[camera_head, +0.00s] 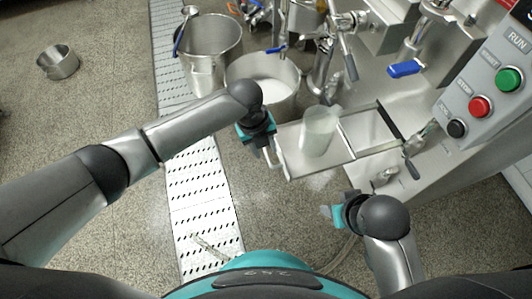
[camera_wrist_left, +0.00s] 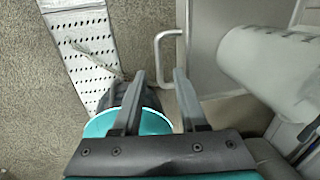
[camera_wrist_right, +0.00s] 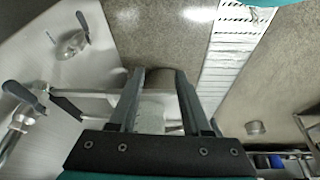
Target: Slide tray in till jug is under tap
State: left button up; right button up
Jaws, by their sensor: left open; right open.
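The metal tray (camera_head: 290,140) sticks out from the machine, with a translucent jug (camera_head: 318,130) upright on it. The jug shows at the right of the left wrist view (camera_wrist_left: 275,65). The tray's loop handle (camera_wrist_left: 160,42) is just beyond my left fingertips (camera_wrist_left: 159,72). My left gripper (camera_head: 268,148) is open at the tray's outer end; a grip on the handle is not visible. My right gripper (camera_head: 330,212) is open and empty in front of the tray, apart from it. Valves with levers, one blue (camera_head: 405,68), sit above and behind; I cannot tell which is the tap.
A wide steel pot (camera_head: 262,75) with pale contents stands just behind the tray, near my left gripper. A taller steel bucket (camera_head: 208,55) stands farther left. The control panel (camera_head: 482,100) is at the right.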

pick_arm(q)
jog(key=shift+w+d+f+b, duration=0.15)
jog(key=shift+f+b, duration=0.35)
jog(key=shift+f, duration=0.7)
pick_arm(e)
jog(key=shift+s+r+t, duration=0.1)
jog(key=shift+r+t, duration=0.2)
jog(key=shift+r, duration=1.2)
pick_arm(q)
jog(key=shift+c, duration=0.3)
grip_shut()
